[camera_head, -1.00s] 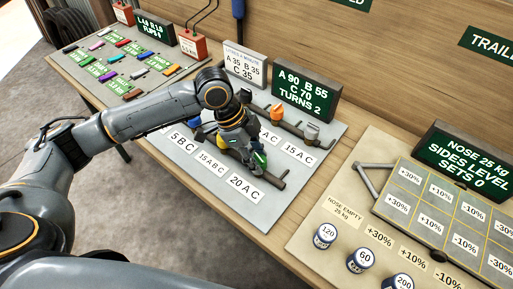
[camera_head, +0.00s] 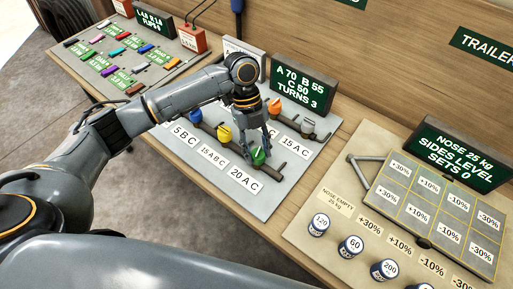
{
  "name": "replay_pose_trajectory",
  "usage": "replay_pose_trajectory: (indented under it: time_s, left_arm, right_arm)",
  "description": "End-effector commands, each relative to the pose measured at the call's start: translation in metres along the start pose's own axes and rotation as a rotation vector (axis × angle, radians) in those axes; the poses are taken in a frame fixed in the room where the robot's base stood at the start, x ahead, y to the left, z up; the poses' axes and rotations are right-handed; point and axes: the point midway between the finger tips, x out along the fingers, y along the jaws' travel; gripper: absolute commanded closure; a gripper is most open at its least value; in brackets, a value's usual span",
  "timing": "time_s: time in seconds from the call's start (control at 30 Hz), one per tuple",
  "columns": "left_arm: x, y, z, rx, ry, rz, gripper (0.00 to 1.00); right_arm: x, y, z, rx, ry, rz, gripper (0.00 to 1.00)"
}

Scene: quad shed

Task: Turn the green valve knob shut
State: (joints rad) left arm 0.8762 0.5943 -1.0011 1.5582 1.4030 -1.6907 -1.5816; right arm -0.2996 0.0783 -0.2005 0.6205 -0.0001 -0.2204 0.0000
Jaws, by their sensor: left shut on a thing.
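The green valve knob (camera_head: 258,156) sits on a dark pipe on the grey valve board (camera_head: 258,203), by the label "20 A C" (camera_head: 244,180). My left gripper (camera_head: 257,146) reaches down over it from behind and is shut on it; the fingers hide its upper part. The dark display (camera_head: 304,85) behind the board reads "A 70 B 55 C 50 TURNS 3". My right gripper is not in view.
A yellow knob (camera_head: 224,133) and a blue knob (camera_head: 195,116) stand left of the green one. An orange knob (camera_head: 274,107) and a pale knob (camera_head: 308,126) stand behind. Several small cans, one labelled 60 (camera_head: 350,246), stand on the right board.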

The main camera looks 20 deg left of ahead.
Motion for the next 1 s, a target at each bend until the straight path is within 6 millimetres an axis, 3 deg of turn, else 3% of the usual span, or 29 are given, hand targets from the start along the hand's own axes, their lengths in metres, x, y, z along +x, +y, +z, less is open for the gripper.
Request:
replay_pose_trajectory:
  time_s: [0.4, 1.0]
  left_arm:
    - [0.0008, -0.0019, 0.0, 0.239, -0.002, 0.1, 0.93]
    - [0.0007, -0.0019, -0.0002, 0.302, -0.001, 0.126, 0.93]
  right_arm:
    - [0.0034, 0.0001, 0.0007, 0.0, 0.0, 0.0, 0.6]
    - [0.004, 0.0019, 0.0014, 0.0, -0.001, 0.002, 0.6]
